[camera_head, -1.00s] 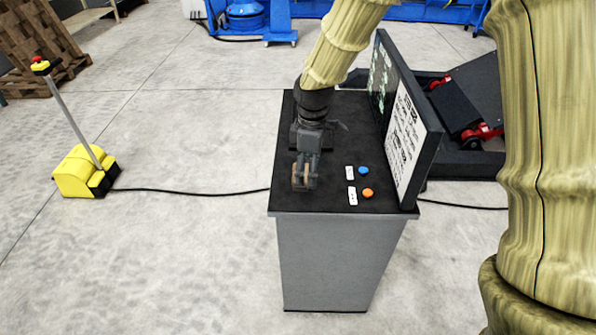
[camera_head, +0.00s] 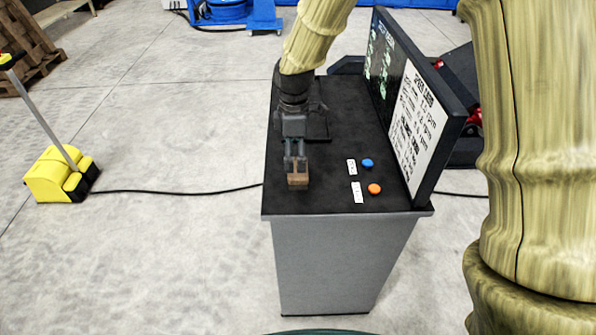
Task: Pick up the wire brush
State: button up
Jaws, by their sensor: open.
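A small brown block, which looks like the wire brush (camera_head: 298,181), shows at the tips of my gripper, over the left front part of the dark console top (camera_head: 330,196). My gripper (camera_head: 296,167) points down there with its jaws open. The fingers hide part of the brown block. I cannot tell whether they touch it or whether it rests on the top. Its bristles do not show.
A tilted screen panel (camera_head: 416,115) stands along the console's right side. A blue button (camera_head: 367,163) and an orange button (camera_head: 374,188) with white labels lie right of my gripper. A yellow pedestal (camera_head: 58,175) stands on the floor at left, its cable running to the console.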

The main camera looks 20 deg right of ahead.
jog(key=shift+s+d+f, duration=0.15)
jog(key=shift+f, duration=0.8)
jog(key=shift+d+f+p, duration=0.2)
jog(key=shift+f+p, duration=0.55)
jog(key=shift+f, duration=1.5)
jog(key=shift+c, duration=0.4)
jog(key=c, duration=1.1)
jog(key=shift+r, duration=0.1)
jog(key=shift+r+b, duration=0.35)
jog(key=shift+r, duration=1.4)
jog(key=s+a+b, duration=0.1)
jog(key=s, duration=0.4)
jog(key=s+a+r+b, duration=0.1)
jog(key=s, duration=0.4)
jog(key=s+a+b, duration=0.1)
jog(key=s, duration=0.4)
jog(key=shift+s+a+r, duration=0.2)
jog(key=shift+s+a, duration=0.1)
